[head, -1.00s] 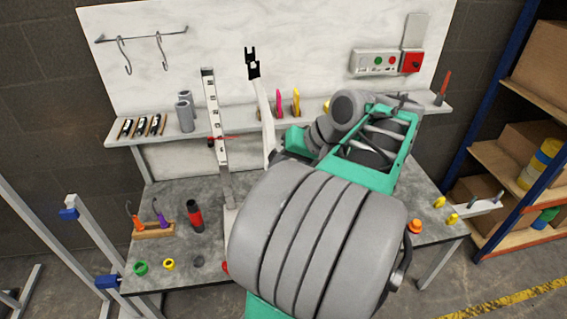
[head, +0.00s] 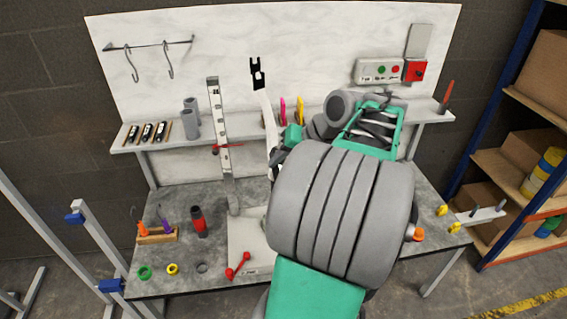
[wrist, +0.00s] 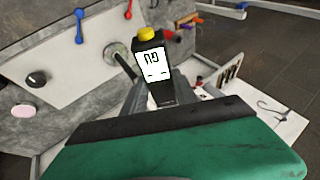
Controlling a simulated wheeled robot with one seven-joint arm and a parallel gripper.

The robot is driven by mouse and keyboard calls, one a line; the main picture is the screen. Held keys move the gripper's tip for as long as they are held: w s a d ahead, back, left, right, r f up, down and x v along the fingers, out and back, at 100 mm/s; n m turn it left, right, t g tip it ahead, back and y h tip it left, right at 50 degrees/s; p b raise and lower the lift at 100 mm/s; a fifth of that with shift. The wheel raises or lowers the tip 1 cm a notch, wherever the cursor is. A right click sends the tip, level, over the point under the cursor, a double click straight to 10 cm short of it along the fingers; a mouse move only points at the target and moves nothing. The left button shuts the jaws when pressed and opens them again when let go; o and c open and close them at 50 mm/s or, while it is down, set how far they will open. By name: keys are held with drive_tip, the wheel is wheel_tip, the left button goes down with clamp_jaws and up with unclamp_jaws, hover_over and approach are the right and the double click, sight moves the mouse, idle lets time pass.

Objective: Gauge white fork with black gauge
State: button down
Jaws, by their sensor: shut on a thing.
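The white fork (head: 267,108) stands upright behind the bench's middle in the head view, with a black forked tip at its top. Its lower part is partly hidden by my arm. The black gauge (wrist: 153,46) shows in the wrist view, with a yellow cap and a lit white display whose digits appear upside down. My gripper (wrist: 160,98) is shut on the gauge. I cannot tell whether the gauge touches the fork.
A tall measuring post (head: 219,125) with a red pointer stands left of the fork. A red handle (head: 238,266) lies on the white base plate. A shelf (head: 205,128) carries grey cylinders and markers.

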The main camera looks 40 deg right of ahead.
drive_tip(key=shift+w+d+p, duration=0.5)
drive_tip(key=shift+w, duration=0.2)
idle(1.2)
idle(0.6)
drive_tip(key=s+a, duration=0.4)
drive_tip(key=s, duration=0.2)
drive_tip(key=shift+s+a, duration=0.3)
idle(0.8)
